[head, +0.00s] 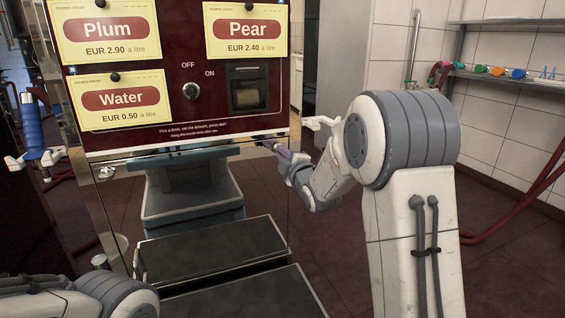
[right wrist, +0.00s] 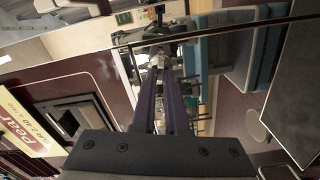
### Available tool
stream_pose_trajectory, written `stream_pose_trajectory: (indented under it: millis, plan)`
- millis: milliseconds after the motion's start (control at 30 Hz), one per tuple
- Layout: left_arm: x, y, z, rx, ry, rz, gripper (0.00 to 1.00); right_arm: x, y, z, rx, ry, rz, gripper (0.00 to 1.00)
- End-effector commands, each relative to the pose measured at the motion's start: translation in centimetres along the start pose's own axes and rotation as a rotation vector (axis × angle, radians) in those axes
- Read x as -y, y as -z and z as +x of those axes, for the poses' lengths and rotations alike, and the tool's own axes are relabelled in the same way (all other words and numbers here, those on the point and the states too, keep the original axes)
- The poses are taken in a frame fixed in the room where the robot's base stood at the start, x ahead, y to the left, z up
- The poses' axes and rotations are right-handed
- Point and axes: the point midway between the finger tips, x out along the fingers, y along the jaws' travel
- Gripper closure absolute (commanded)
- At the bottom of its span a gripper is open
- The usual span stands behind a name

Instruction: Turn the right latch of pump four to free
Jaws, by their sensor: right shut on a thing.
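My right gripper (head: 272,146) reaches in from the right to the lower right corner of the dark red drink machine (head: 150,55). In the right wrist view its two long dark fingers (right wrist: 163,68) are close together, shut on a small pale metal piece (right wrist: 160,60), the right latch, beside a metal rail. The fingers hide most of the latch, and its turn position cannot be told. A round metal latch (head: 105,172) shows at the lower left. No pump number is readable. My left gripper is not clearly seen; only part of my left arm shows at the bottom left.
Price cards for Plum (head: 100,30), Pear (head: 247,30) and Water (head: 121,98) hang on the front. Below is a blue-grey tray (head: 195,205) and dark steps (head: 212,245). A blue handle (head: 31,128) stands at far left.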

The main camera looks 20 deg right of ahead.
Motion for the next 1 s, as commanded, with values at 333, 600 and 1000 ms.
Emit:
stream_pose_trajectory:
  millis: [333, 600, 1000]
  plan:
    - [0.2, -0.1, 2.5, 0.000, 0.000, 0.000, 0.50, 0.4, 0.0, 0.0, -0.001, 0.001, -0.214, 1.00]
    - [0.2, -0.2, 3.0, 0.000, 0.000, 0.000, 0.50, 0.3, 0.0, 0.0, -0.002, 0.002, -0.283, 1.00]
    - [0.2, -0.2, 3.0, 0.000, 0.000, 0.000, 0.50, 0.3, 0.1, 0.0, -0.002, 0.003, -0.294, 1.00]
